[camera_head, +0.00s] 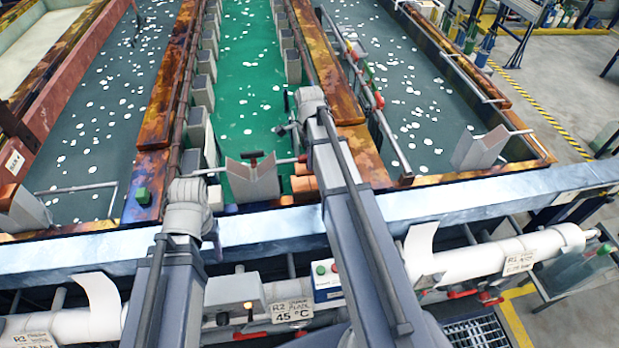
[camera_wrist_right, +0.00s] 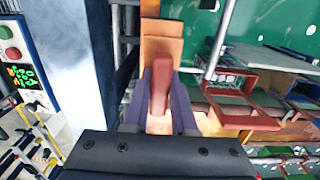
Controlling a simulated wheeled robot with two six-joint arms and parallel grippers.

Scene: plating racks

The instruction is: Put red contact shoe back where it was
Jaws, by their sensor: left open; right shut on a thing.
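The red contact shoe (camera_wrist_right: 160,88) is upright between the two dark fingers of my right gripper (camera_wrist_right: 162,98) in the right wrist view. The gripper is shut on it. An orange copper-coloured block (camera_wrist_right: 161,42) lies under and beyond the shoe; I cannot tell whether they touch. In the head view my right arm hides the shoe and most of that gripper, near orange blocks (camera_head: 304,184) at the front end of the green tank. My left gripper (camera_head: 214,236) is open and mostly hidden by its own wrist, near the pale front beam.
Pale V-shaped saddles (camera_head: 254,182) stand along the tank fronts, one with a small dark red piece over it. The pale front beam (camera_head: 100,228) runs across, above pipes and a control box (camera_head: 328,281). In the wrist view, a red-brown frame (camera_wrist_right: 236,121) stands right of the fingers.

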